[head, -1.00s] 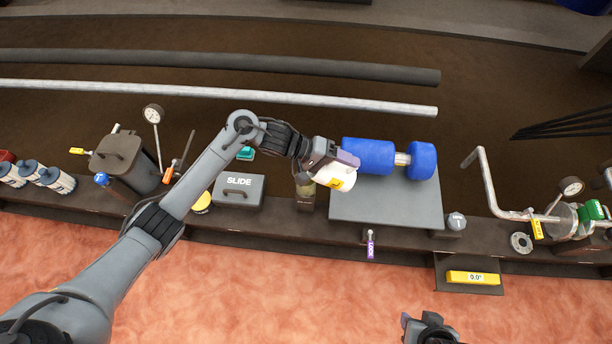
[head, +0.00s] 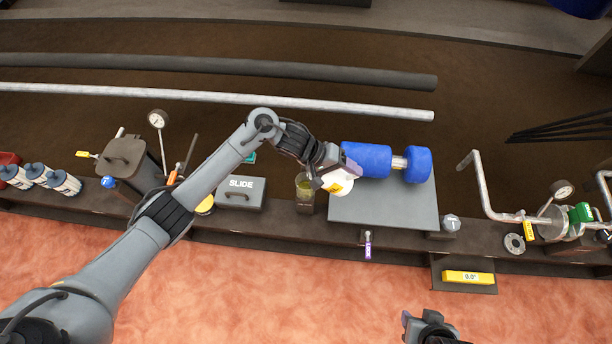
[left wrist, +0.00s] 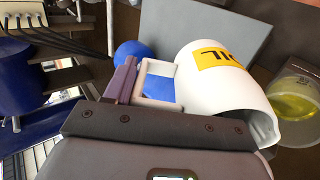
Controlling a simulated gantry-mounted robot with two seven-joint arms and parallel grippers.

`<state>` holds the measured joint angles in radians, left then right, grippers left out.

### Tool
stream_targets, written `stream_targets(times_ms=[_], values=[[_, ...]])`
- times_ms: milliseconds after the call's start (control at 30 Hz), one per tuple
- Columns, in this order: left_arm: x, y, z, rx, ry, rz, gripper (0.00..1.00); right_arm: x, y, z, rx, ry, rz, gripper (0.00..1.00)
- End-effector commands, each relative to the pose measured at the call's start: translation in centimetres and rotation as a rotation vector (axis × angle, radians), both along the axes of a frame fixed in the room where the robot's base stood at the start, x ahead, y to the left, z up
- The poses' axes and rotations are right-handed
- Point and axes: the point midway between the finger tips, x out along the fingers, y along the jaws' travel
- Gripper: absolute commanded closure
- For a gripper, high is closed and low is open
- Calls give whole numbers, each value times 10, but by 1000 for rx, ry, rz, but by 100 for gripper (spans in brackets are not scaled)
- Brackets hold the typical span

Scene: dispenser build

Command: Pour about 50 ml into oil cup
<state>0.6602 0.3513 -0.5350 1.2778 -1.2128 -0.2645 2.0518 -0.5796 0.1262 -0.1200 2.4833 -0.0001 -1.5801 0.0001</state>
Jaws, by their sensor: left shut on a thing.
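My left gripper (head: 335,167) is shut on a white oil jug (head: 343,185) with a yellow label. The jug hangs over the left edge of the grey plate, just right of the oil cup (head: 305,190). In the left wrist view the jug (left wrist: 222,88) is beside the clear cup (left wrist: 298,104), its open rim toward the cup side. Yellow-green liquid shows in the cup. No stream between jug and cup is visible. The jug's inside is hidden. My right gripper (head: 430,326) is at the bottom edge, its fingers too small to judge.
A grey plate (head: 385,208) with a blue roller (head: 368,160) lies right of the cup. A grey SLIDE box (head: 240,192) is to the left. A purple tag (head: 367,245) hangs below the plate. Metal bars (head: 215,94) run behind.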

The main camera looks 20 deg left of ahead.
Motion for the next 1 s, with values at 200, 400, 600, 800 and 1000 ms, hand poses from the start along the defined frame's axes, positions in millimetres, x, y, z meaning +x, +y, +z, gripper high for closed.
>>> stream_targets(times_ms=[200, 400, 600, 800, 1000], values=[[0, -1, 0, 12, 2, 0, 90, 0, 0, 3, -1, 3, 0, 57], [0, 0, -1, 12, 2, -1, 90, 0, 1, 2, 3, 5, -3, 57], [0, -1, 0, 19, 5, -1, 90, 0, 2, 6, 8, 4, -6, 57], [1, -5, 0, 60, 17, -1, 90, 0, 2, 20, 10, 4, -6, 57], [3, -10, -6, 149, 41, -1, 90, 0, 2, 45, 9, 4, -7, 57]])
